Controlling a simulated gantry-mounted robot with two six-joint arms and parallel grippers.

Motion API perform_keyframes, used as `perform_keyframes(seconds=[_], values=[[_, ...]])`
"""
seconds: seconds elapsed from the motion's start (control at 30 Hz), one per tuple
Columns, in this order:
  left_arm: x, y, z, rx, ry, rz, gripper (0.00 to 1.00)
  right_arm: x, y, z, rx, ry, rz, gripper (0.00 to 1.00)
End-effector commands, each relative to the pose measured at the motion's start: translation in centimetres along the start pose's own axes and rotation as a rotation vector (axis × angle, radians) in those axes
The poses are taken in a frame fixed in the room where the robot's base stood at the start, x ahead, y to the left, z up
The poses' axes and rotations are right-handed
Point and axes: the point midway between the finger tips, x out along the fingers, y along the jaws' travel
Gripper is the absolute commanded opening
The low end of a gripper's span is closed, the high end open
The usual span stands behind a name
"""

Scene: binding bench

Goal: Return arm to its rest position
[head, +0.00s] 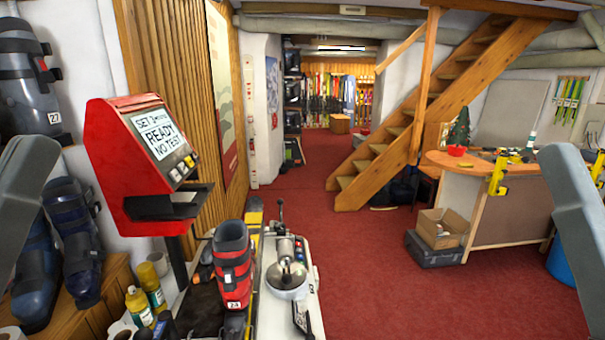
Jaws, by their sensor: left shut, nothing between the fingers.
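My left arm (22,190) comes in at the left edge as a grey link. My left gripper (167,326) shows only as a small dark part at the bottom edge, beside the bottles; it is shut and empty. A grey link of my right arm (580,225) shows at the right edge; its gripper is out of view. A red ski boot (233,265) marked 24 stands upright on a ski at the binding bench (305,315), apart from my left gripper.
A red test machine (140,165) reading "READY NO TEST" stands at the left. Yellow-capped bottles (139,306) and dark boots (75,240) are near the left arm. A wooden counter (490,225) and cardboard box (440,230) stand at right. Red carpet (380,270) between is clear.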

Motion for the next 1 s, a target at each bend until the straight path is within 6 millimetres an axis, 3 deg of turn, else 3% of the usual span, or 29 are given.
perform_keyframes(seconds=[0.03, 0.1, 0.4, 1.0], values=[[-0.3, -1.8, -0.1, 0.141, 0.005, -0.08, 0.0, 0.0, 0.0, 0.0, 0.0, 0.0, 0.0, 0.78], [2.8, -1.4, -2.9, 0.157, 0.003, -0.068, 0.0, 3.0, 0.0, -2.7, 0.0, -0.003, 0.0, 0.78], [9.3, -1.0, -8.6, 0.151, -0.001, -0.067, 0.0, 9.5, 0.0, -8.8, 0.0, 0.001, 0.0, 0.78], [9.5, -1.0, -8.8, 0.149, -0.002, -0.067, 0.0, 9.7, 0.0, -9.0, 0.0, 0.0, 0.0, 0.78]])
